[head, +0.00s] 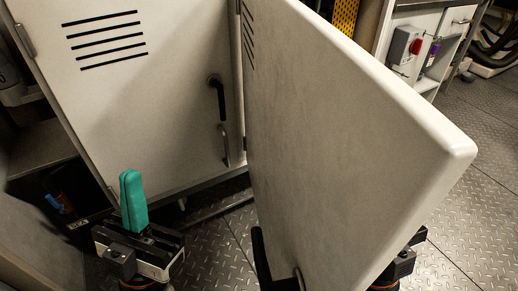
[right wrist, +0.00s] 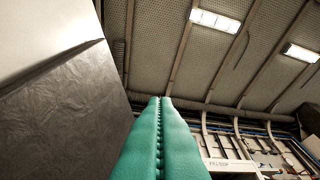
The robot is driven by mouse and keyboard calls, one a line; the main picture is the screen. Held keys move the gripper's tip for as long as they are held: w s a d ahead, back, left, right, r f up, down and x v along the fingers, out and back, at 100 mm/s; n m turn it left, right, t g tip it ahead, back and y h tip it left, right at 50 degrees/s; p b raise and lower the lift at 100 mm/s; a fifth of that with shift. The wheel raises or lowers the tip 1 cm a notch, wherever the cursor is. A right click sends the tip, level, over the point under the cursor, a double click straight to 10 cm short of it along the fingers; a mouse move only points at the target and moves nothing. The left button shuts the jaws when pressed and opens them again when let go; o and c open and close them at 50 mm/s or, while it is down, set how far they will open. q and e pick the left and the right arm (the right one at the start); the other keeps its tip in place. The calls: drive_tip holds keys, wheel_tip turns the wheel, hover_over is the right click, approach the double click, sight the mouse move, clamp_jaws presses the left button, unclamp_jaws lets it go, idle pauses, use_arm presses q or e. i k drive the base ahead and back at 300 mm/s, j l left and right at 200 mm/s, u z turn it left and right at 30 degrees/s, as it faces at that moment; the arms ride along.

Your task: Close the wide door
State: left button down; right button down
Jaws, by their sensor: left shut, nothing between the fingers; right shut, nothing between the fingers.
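A large cream door (head: 350,140) stands swung open in the head view, its far edge at a hinge line near the middle and its near corner at the right. I take it as the wide door. A dark handle (head: 259,255) shows at its lower left. My left gripper (head: 130,176) is shut and empty, teal fingers pointing up, in front of the neighbouring door and left of the open one. My right gripper is mostly hidden behind the open door; its shut teal fingers show in the right wrist view (right wrist: 160,100). I cannot tell whether it touches the door.
Another cream door (head: 150,110) with slots and a black handle (head: 218,97) stands at the left. Diamond-plate floor (head: 480,210) is free at the right. A cabinet with a red switch (head: 415,46) is at the back right. A pale panel (right wrist: 45,35) fills the right wrist view's upper left.

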sight(346, 161)
drive_tip(key=k+l, duration=0.2)
drive_tip(key=l, duration=0.2)
drive_tip(key=k+l+u, duration=0.1)
drive_tip(key=l, duration=0.3)
drive_tip(key=k+l+u, duration=0.1)
drive_tip(key=k+l, duration=0.25)
drive_tip(key=u, duration=1.85)
